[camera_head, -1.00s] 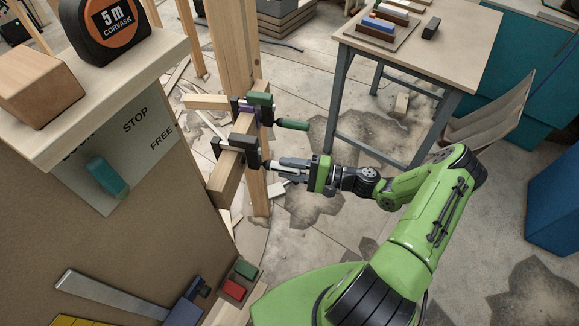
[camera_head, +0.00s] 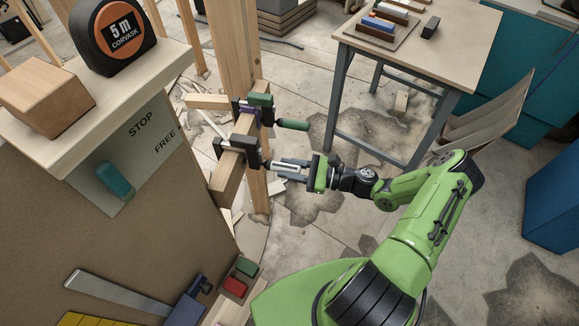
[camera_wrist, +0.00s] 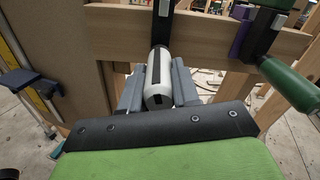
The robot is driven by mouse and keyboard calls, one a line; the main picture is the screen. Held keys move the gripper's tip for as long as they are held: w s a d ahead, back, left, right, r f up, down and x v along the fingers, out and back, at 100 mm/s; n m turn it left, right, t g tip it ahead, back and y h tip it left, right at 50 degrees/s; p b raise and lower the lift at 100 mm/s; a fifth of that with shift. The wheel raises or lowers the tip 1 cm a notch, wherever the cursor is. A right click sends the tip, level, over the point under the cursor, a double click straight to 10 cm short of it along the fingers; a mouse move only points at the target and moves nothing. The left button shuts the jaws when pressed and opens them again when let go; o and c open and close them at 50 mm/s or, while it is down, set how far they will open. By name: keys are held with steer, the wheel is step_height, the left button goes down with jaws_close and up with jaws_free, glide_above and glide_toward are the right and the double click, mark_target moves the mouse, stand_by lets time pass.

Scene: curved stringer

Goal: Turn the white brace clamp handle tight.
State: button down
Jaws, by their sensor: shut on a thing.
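The white clamp handle (camera_wrist: 158,85) has a dark stripe along it and points toward me in the wrist view. My gripper (camera_head: 281,168) is shut on it, with one grey finger on each side; the gripper also shows in the wrist view (camera_wrist: 158,90). The handle belongs to the nearer dark clamp (camera_head: 246,151), which sits around a horizontal wooden beam (camera_head: 226,180) beside the upright post. In the head view the fingers hide most of the handle. I cannot tell how tight the clamp is.
A second clamp with a green handle (camera_head: 292,124) sits just behind; its green handle fills the right of the wrist view (camera_wrist: 290,85). A bench with a tape measure (camera_head: 113,32) and a wooden block (camera_head: 45,85) stands left. A grey-legged table (camera_head: 420,50) stands back right.

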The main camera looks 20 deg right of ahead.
steer(key=shift+f+m, duration=0.15)
steer(key=shift+m, duration=1.45)
steer(key=shift+p, duration=0.3)
steer(key=c, duration=0.8)
jaws_free()
steer(key=shift+d, duration=0.1)
steer(key=b+v, duration=0.2)
steer(key=v, duration=1.3)
steer(key=shift+s+d, duration=0.2)
steer(key=shift+s, duration=0.1)
